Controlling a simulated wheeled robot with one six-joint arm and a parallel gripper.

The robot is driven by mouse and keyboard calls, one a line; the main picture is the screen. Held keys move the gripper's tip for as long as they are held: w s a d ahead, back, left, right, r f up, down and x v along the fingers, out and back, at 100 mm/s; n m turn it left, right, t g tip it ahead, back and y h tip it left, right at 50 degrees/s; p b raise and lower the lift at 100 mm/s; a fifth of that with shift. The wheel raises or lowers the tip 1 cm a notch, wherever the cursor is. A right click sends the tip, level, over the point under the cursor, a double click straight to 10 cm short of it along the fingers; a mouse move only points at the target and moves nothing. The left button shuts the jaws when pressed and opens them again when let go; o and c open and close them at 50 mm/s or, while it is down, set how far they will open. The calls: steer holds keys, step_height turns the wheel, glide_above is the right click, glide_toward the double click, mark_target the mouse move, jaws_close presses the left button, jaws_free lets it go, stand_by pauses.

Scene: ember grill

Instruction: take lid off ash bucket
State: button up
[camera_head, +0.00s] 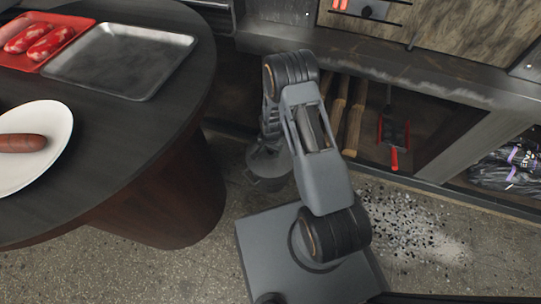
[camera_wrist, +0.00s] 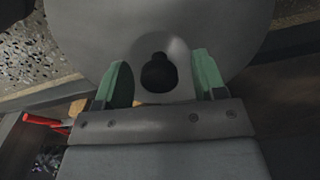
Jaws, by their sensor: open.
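The ash bucket's lid (camera_wrist: 85,25) is a round grey metal disc filling the upper part of the wrist view, with a dark round knob (camera_wrist: 158,73) near its lower edge. My gripper (camera_wrist: 160,62) is open, with one green-padded finger on each side of the knob. A gap shows between the knob and each finger. In the head view a grey round shape (camera_head: 266,163) on the floor behind my arm is probably the lid; my arm hides much of it. The bucket's body cannot be made out.
A dark round table (camera_head: 120,140) at left holds a metal tray (camera_head: 120,60), a red tray of sausages (camera_head: 40,40) and a white plate (camera_head: 50,165). A shelf unit (camera_head: 400,70) with a red-handled shovel (camera_head: 393,135) stands behind. Ash and dark bits (camera_head: 410,225) litter the floor at right.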

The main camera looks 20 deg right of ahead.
steer(key=shift+c, duration=0.4)
steer(key=c, duration=1.1)
steer(key=shift+r, duration=0.1)
